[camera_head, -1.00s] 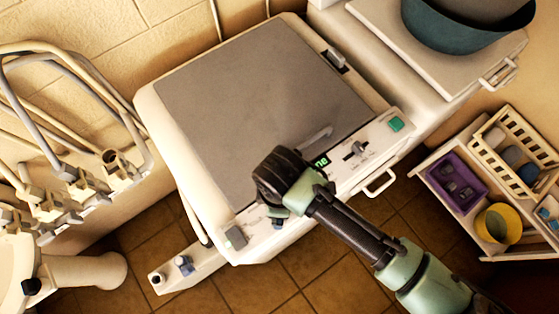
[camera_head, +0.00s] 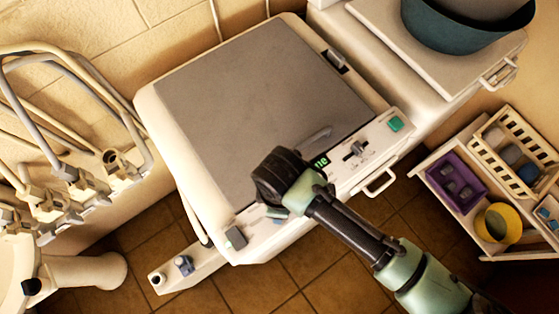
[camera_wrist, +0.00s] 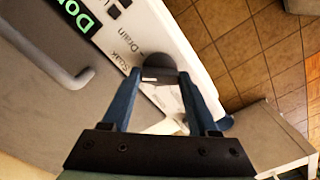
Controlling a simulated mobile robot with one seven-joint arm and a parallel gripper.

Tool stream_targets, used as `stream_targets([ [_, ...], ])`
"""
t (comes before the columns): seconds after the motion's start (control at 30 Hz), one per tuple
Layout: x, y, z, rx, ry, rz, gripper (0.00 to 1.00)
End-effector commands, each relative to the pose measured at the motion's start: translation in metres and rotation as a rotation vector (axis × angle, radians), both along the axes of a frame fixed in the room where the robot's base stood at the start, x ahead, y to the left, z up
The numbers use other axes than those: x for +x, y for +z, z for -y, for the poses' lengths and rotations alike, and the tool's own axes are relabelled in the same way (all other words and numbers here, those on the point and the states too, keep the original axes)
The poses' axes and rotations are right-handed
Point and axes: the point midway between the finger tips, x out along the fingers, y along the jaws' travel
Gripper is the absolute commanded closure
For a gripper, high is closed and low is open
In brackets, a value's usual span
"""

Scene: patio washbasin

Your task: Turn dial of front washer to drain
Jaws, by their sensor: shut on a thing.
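The front washer (camera_head: 255,100) is a white top-loader with a grey lid, tilted in the head view. Its control panel runs along the near edge, and my gripper (camera_wrist: 160,77) is over it. In the wrist view my two blue fingers are shut on a grey dial (camera_wrist: 159,68), one finger on each side. The labels "Drain" and "Soak" are printed beside the dial, and a green display (camera_wrist: 75,14) is at the upper left. My arm hides the dial in the head view. I cannot tell exactly where the dial points.
A second white unit with a teal basin (camera_head: 468,28) stands at the upper right. Pipes and taps line the left wall. Brown tiled floor is open in front of the washer.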

Motion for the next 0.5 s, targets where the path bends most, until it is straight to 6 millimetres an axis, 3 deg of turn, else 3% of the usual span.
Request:
stream_targets([
  [0.5,0.0002,0.0015,-0.0007,0.002,-0.371,0.001,0.96],
])
